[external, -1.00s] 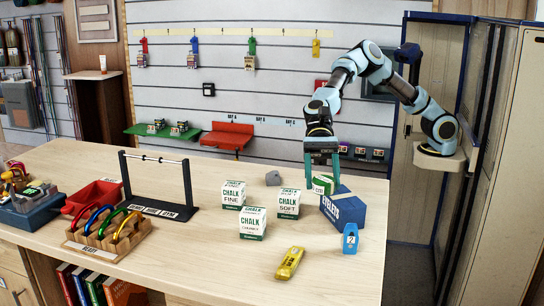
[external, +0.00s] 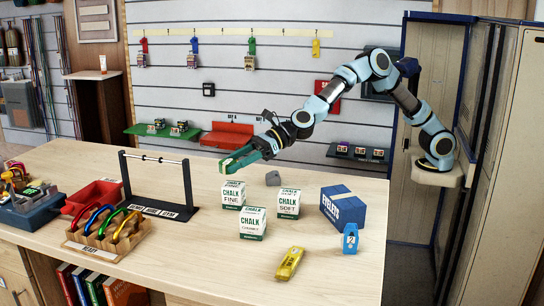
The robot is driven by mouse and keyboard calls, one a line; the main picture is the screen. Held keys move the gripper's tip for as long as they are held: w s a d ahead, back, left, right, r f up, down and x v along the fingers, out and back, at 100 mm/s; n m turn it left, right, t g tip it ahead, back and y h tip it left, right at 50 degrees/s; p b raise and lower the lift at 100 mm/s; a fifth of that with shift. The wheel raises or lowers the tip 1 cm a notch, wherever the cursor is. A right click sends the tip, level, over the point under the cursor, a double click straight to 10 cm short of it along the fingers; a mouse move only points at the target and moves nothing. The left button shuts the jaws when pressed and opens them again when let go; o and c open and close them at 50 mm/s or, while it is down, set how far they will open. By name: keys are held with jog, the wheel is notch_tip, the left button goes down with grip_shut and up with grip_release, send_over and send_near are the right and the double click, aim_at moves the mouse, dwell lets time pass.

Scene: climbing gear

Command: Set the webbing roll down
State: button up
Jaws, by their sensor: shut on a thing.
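My gripper (external: 236,162), with green fingers, is stretched out to the left over the back half of the workbench. It is above and slightly behind the chalk box marked fine (external: 233,195). The gripper is shut on the webbing roll. The green and white roll is hard to tell apart from the green fingers at this size and is mostly hidden by them. The gripper hangs above the bench (external: 331,258) and appears clear of the boxes.
More chalk boxes (external: 252,223) (external: 288,204) stand mid-bench. A blue eyelets box (external: 343,208), blue tag (external: 350,239) and yellow tool (external: 290,263) lie right. A black bar stand (external: 160,205), red tray (external: 94,195) and carabiner rack (external: 104,237) stand left. The front middle is clear.

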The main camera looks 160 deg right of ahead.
jog(key=s+d+f+m+g+h+b, duration=0.1)
jog(key=s+d+m+g+h+b, duration=0.3)
jog(key=s+d, duration=0.45)
jog(key=m+g+b, duration=0.2)
jog(key=m+g, duration=0.3)
jog(key=g, duration=0.1)
send_over(220, 175)
notch_tip(220, 175, down, 6)
jog(key=shift+r, duration=0.15)
jog(key=shift+f+b, duration=0.45)
jog(key=shift+f, duration=1.75)
jog(key=shift+f, duration=0.25)
jog(key=o, duration=1.4)
jog(key=shift+r, duration=0.1)
jog(key=shift+r, duration=0.15)
jog(key=b+v, duration=0.2)
jog(key=v, duration=1)
jog(key=shift+s+a, duration=0.1)
jog(key=shift+s, duration=0.05)
